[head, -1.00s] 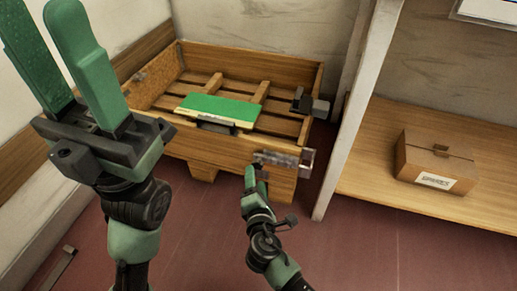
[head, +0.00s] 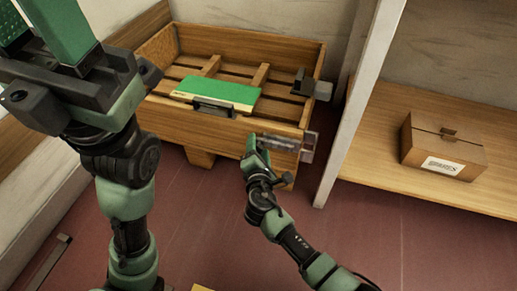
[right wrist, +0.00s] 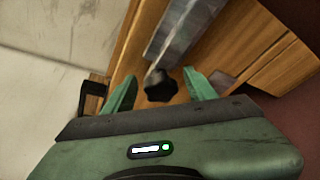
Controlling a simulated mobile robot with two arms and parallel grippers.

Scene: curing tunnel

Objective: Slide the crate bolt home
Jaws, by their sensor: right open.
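The wooden crate (head: 170,118) stands on the floor in the head view. A grey metal bolt (head: 278,143) is on its front face near the right corner; its metal also shows in the right wrist view (right wrist: 186,28). My right gripper (head: 258,148) is at the bolt's left end. In the right wrist view its open fingers (right wrist: 160,92) are on either side of a dark knob (right wrist: 160,84), with visible gaps and no grip on it. My left gripper (head: 38,30) is large at the upper left, fingers apart, tips out of frame, nothing seen between them.

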